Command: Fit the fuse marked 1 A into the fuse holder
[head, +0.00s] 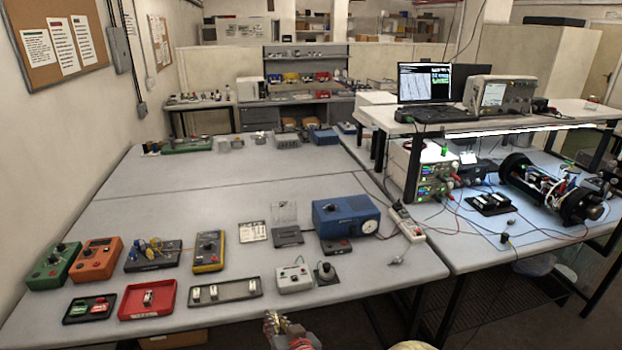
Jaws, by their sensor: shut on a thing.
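My gripper (283,322) shows small at the bottom edge, in front of the table's near edge. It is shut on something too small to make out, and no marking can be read. A dark shallow tray (257,290) with several small pale pieces, possibly fuses, lies on the near part of the table. A red tray (127,303) to its left holds a small pale-and-dark piece (148,297). A light grey box (294,284) with small fittings on top stands right of the dark tray, beyond my gripper. I cannot tell which thing is the fuse holder.
A small unit with a round knob (326,271) stands right of the grey box. A blue case (340,215) stands behind. Green (55,266), orange (96,259) and yellow (208,252) boxes line the left. A power strip (408,228) and cables lie right.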

